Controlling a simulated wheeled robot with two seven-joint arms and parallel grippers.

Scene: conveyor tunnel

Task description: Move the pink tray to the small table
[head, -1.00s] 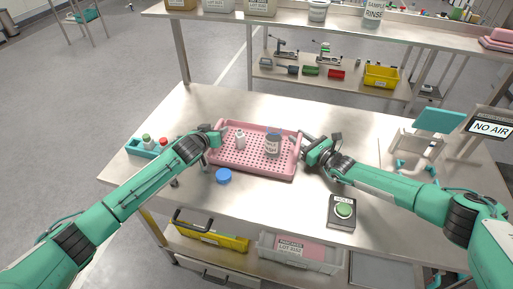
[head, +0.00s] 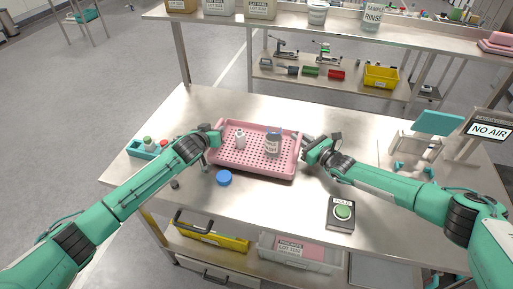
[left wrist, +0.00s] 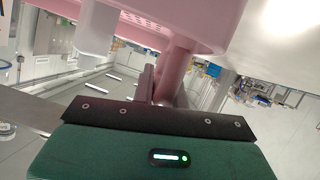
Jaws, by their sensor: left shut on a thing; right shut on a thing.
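The pink tray (head: 258,174) is over the steel bench in the head view, roughly level. It carries a small white bottle (head: 240,141) and a labelled jar (head: 272,146). My left gripper (head: 214,138) is shut on the tray's left end, and my right gripper (head: 307,144) is shut on its right end. In the left wrist view, the tray's pink wall (left wrist: 200,18) fills the top, close to the gripper (left wrist: 158,85). Any gap beneath the tray is hard to judge.
A shelved bench (head: 290,42) stands behind. Open floor (head: 80,90) lies to the left.

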